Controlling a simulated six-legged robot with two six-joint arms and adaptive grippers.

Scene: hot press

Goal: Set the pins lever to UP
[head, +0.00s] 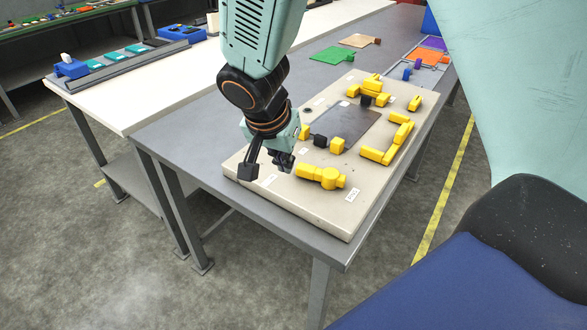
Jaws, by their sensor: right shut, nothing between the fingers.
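A beige press base (340,215) lies on the grey table. At its near end is a yellow lever-like part (322,176) with a rounded hub on its right, lying roughly level. White labels lie beside it, too small to read, so I cannot tell if this is the pins lever or its setting.
On the base are a dark plate (346,122), a yellow bracket (388,145) at right and more yellow parts at the back. Behind lie a green sheet (334,55) and an orange tray (428,57). A white table (130,85) adjoins at left.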

